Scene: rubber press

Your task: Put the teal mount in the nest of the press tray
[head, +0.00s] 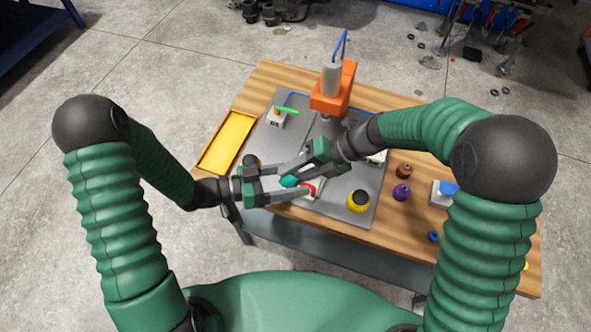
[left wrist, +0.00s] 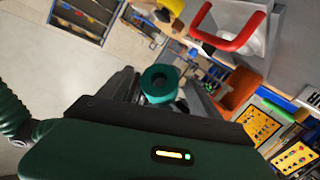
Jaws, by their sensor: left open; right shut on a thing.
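The teal mount (head: 289,182) is in the air over the front of the press plate. My right gripper (head: 283,177) is shut on it. My left gripper (head: 302,179) is open, with its fingers spread around the mount; I cannot tell whether they touch it. In the left wrist view the mount (left wrist: 159,84) shows as a ring with a dark hole, between the left fingers. The press tray is pale with a red handle (head: 308,188); this handle also shows in the left wrist view (left wrist: 232,28).
The orange press head (head: 333,88) stands at the back of the grey plate (head: 347,180). A yellow bin (head: 227,143) lies left, a green-levered block (head: 277,117) behind. A yellow-black button (head: 359,201), brown (head: 404,170) and purple (head: 402,192) parts are right.

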